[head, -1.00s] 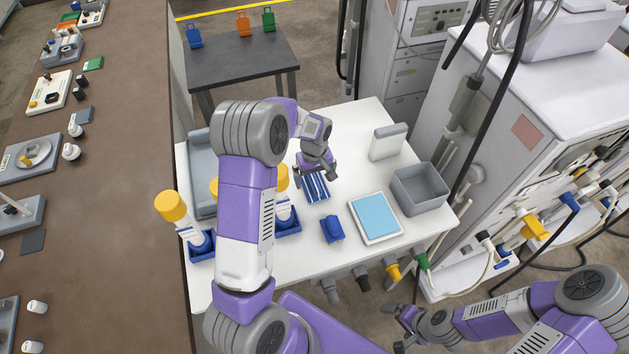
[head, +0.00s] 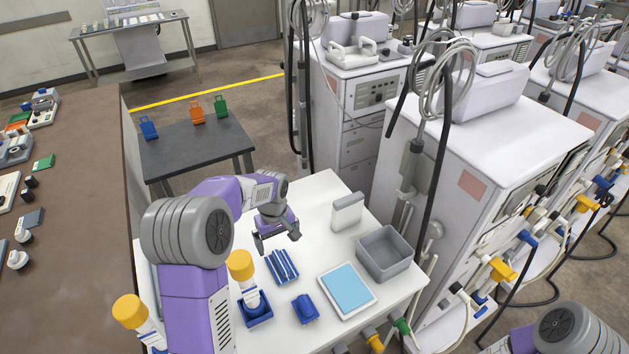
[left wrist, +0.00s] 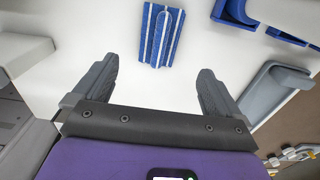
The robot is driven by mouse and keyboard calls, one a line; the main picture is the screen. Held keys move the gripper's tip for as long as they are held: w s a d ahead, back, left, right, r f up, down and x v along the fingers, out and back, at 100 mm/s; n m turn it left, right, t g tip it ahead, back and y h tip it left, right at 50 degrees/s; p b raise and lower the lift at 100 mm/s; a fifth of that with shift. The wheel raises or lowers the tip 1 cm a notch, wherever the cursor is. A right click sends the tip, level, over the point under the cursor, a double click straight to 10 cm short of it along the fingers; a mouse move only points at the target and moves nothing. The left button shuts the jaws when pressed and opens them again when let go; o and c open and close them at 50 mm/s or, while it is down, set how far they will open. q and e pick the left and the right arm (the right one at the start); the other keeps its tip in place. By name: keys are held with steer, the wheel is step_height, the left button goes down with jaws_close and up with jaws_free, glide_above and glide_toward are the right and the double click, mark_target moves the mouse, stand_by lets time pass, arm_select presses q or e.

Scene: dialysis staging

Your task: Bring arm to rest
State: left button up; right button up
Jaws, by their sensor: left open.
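My left gripper (head: 279,245) is open and empty above the white table, just behind a blue-and-white striped item (head: 282,266). In the left wrist view the open jaws (left wrist: 158,78) have bare table between them, and the striped item (left wrist: 162,35) lies beyond the fingertips, apart from them. My left arm reaches over the table from the front left and hides part of it. My right arm shows only as a link at the bottom right; its gripper is out of the picture.
On the white table (head: 318,210) are yellow-capped bottles (head: 241,265), a blue holder (head: 305,308), a tablet-like panel (head: 347,289), a grey bin (head: 385,253) and a white box (head: 347,211). Dialysis machines (head: 490,130) stand right; a brown counter (head: 75,220) stands left.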

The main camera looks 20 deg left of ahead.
mark_target(281, 261)
arm_select(q)
step_height(281, 261, down, 12)
steer(key=shift+f+b, duration=0.2)
steer(key=shift+b, duration=0.6)
step_height(281, 261, up, 4)
steer(key=shift+f+p, duration=0.2)
steer(key=shift+p, duration=0.1)
steer(key=shift+r, duration=0.35)
